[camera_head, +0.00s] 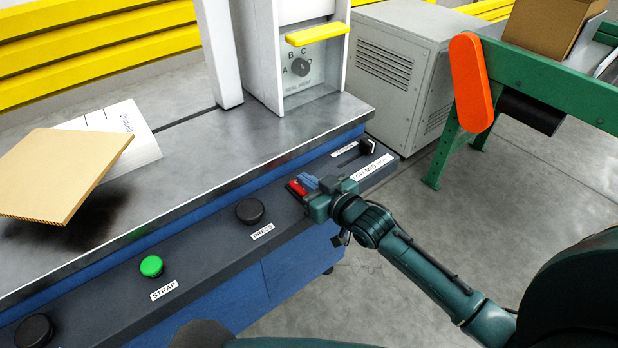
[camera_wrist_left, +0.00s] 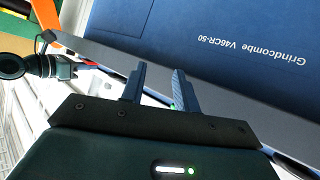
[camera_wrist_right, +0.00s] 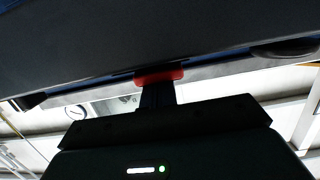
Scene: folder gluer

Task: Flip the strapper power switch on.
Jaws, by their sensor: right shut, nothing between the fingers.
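The red switch (camera_head: 297,187) is set in the dark control panel (camera_head: 205,235) along the machine's front edge. My right gripper (camera_head: 309,183) is shut and empty, with its fingertips at the red switch; they cover part of it. In the right wrist view the red switch (camera_wrist_right: 160,76) is right in front of the closed fingertips (camera_wrist_right: 158,92); I cannot tell if they touch it. Which way the switch is set is not clear. My left gripper (camera_wrist_left: 157,85) is open and empty, in front of the blue machine front (camera_wrist_left: 230,50).
On the panel, a black knob (camera_head: 249,211) and a green button (camera_head: 151,266) are left of the switch. A slider (camera_head: 367,147) is right of it. A tan cardboard stack (camera_head: 62,172) is on the steel table (camera_head: 185,160). A green frame (camera_head: 545,75) stands at right.

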